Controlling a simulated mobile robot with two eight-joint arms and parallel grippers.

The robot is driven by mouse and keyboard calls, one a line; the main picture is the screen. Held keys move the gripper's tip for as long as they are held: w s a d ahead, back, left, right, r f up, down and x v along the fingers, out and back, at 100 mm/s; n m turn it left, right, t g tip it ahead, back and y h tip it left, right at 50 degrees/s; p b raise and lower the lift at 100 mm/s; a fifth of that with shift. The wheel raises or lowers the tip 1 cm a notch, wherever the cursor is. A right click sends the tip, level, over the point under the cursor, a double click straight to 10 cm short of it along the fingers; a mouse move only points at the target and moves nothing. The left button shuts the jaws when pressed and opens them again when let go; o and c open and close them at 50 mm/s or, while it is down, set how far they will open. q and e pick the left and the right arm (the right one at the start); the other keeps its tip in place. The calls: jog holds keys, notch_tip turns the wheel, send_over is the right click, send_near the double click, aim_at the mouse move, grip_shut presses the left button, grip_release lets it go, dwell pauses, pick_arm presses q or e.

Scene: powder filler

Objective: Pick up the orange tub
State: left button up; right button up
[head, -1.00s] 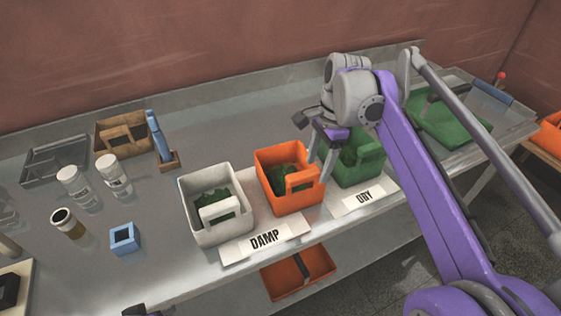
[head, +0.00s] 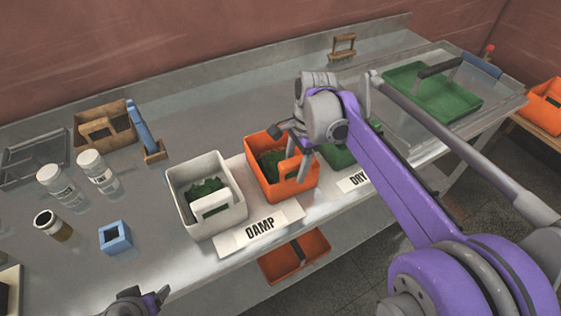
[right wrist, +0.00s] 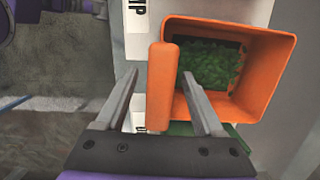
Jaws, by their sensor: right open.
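The orange tub (head: 292,191), with green material inside, stands on the bench between a white tub and a green tub. My right gripper (head: 300,158) is open at its front right side. In the right wrist view, the orange tub (right wrist: 283,75) has an upright orange handle (right wrist: 162,85) that lies between the open fingers of my right gripper (right wrist: 160,73). A gap shows on each side of the handle; whether a finger touches it I cannot tell. My left gripper (head: 137,302) shows only partly at the bottom edge of the head view, away from the tub.
The white tub (head: 231,222) stands close on the left, the green tub (head: 340,155) close on the right, partly hidden by my arm. Labels DAMP (head: 260,228) and DRY (head: 354,180) lie in front. Other orange bins sit below (head: 290,262) and far right (head: 545,110).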

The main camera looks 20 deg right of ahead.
jog(key=shift+a+f, duration=0.1)
jog(key=shift+f, duration=0.7)
grip_shut()
dwell(0.8)
